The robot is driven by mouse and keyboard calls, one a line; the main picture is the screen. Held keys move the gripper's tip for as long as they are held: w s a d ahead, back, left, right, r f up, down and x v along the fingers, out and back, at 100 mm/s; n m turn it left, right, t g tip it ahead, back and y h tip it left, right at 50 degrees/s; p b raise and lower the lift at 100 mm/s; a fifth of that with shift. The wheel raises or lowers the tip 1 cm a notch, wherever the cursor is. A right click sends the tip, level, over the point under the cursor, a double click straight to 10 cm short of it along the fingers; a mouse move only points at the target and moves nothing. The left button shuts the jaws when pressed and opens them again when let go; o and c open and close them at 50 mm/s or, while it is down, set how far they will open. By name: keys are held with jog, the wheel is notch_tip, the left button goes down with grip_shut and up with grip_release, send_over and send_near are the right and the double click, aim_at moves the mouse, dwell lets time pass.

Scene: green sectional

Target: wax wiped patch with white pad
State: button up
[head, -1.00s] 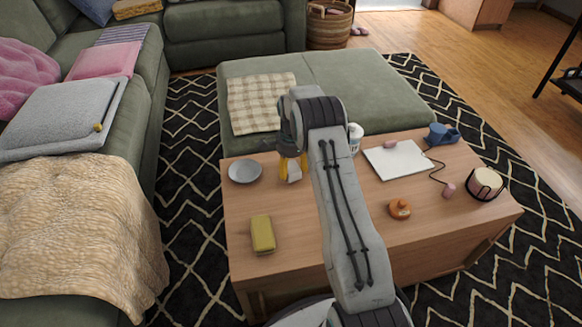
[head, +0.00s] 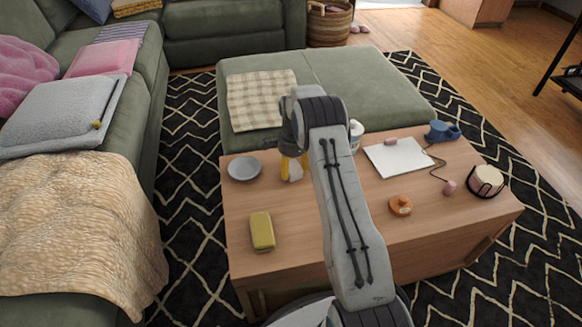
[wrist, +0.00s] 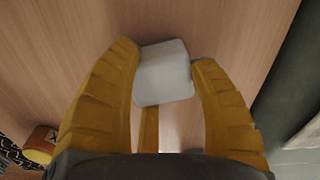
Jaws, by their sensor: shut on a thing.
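My gripper (wrist: 165,85) has yellow fingers and is shut on a white pad (wrist: 162,72), a small block held between the fingertips over the wooden table top. I cannot tell whether the pad touches the wood. A paler sheen shows on the wood between my fingers in the wrist view, but no clear wiped patch stands out. My arm hides part of the table (head: 290,215).
A grey plate (head: 244,167) and yellow block (head: 262,231) stand left. An orange round item (head: 400,205), white board (head: 397,158), blue mug (head: 442,131) and drum (head: 486,181) stand right. A white container (head: 356,133) is partly behind my arm.

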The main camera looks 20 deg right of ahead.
jog(key=shift+s+d+r, duration=0.1)
jog(key=shift+s+d, duration=0.05)
jog(key=shift+d, duration=0.65)
jog(key=shift+s+d, duration=0.15)
jog(key=shift+d, duration=0.6)
jog(key=shift+s+d+f, duration=0.1)
jog(key=shift+s+d, duration=0.15)
jog(key=shift+d, duration=0.95)
jog(key=shift+s+d+f, duration=0.1)
jog(key=shift+s+d, duration=0.15)
jog(key=shift+d, duration=0.9)
jog(key=shift+s+d+f, duration=0.1)
jog(key=shift+s+d, duration=0.15)
jog(key=shift+d, duration=0.95)
jog(key=shift+s+d+r, duration=0.1)
jog(key=shift+s+d, duration=0.1)
jog(key=shift+d, duration=0.7)
jog(key=shift+s+d, duration=0.15)
jog(key=shift+d, duration=0.7)
jog(key=shift+w+d+r, duration=0.15)
jog(key=shift+w, duration=0.85)
jog(key=shift+w+a, duration=0.2)
jog(key=shift+a, duration=0.7)
jog(key=shift+w+a, duration=0.15)
jog(key=shift+a, duration=0.7)
jog(key=shift+a, duration=0.15)
